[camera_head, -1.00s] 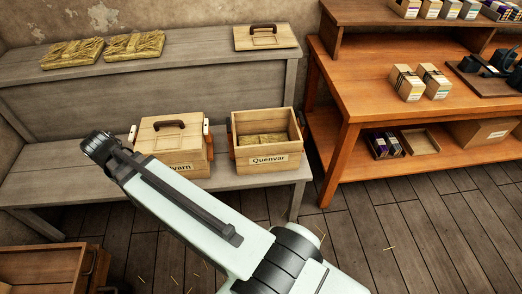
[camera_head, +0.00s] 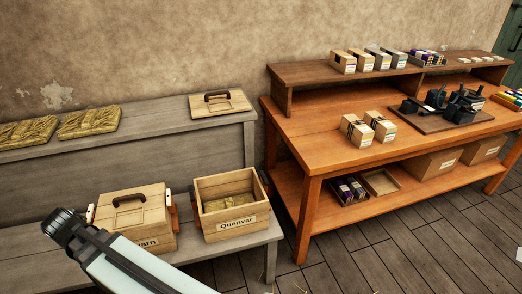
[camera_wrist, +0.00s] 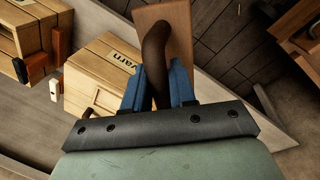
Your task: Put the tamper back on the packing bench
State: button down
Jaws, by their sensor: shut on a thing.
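The tamper (camera_wrist: 178,22) shows in the wrist view as a flat wooden block with a dark curved handle. My gripper (camera_wrist: 157,88) has its blue fingers on both sides of that handle and is shut on it. The tamper's underside is hidden. In the head view my arm enters at the lower left, and neither fingers nor tamper can be made out. A grey two-level bench (camera_head: 185,143) stands at the left and an orange-brown bench (camera_head: 308,143) at the right. No label tells which is the packing bench.
A lidded crate (camera_head: 158,235) and an open crate marked Quenvar (camera_head: 225,230), with straw inside, stand on the grey bench's lower level. Straw pads (camera_head: 90,121) and a handled lid (camera_head: 219,103) lie on its upper level. Bare room lies between them. Small boxes (camera_head: 357,130) occupy the orange-brown bench.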

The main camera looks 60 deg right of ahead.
jog(key=s+d+r+m+g, duration=0.1)
jog(key=s+d+r+m, duration=0.2)
jog(key=d, duration=1)
jog(key=s+d+m, duration=0.3)
jog(key=s+d, duration=0.2)
jog(key=d, duration=0.9)
jog(key=s+d+r+m+g, duration=0.15)
jog(key=s+d, duration=0.25)
jog(key=d, duration=0.9)
jog(key=s+d+r+m+y, duration=0.1)
jog(key=s+d+r+m, duration=0.4)
jog(key=s+d, duration=1)
jog(key=s+d+r+m+y, duration=0.15)
jog(key=s+d+r, duration=0.45)
jog(key=s+d, duration=1)
jog(key=w+d+r+n+h, duration=0.1)
jog(key=w+d+r+n, duration=0.15)
jog(key=d, duration=0.65)
jog(key=shift+f+n+t+h, duration=0.25)
jog(key=shift+f+n, duration=0.55)
jog(key=shift+f, duration=1.5)
jog(key=shift+f+n+t+h, duration=0.2)
jog(key=shift+f+n, duration=0.55)
jog(key=shift+f, duration=1.55)
jog(key=shift+f, duration=0.1)
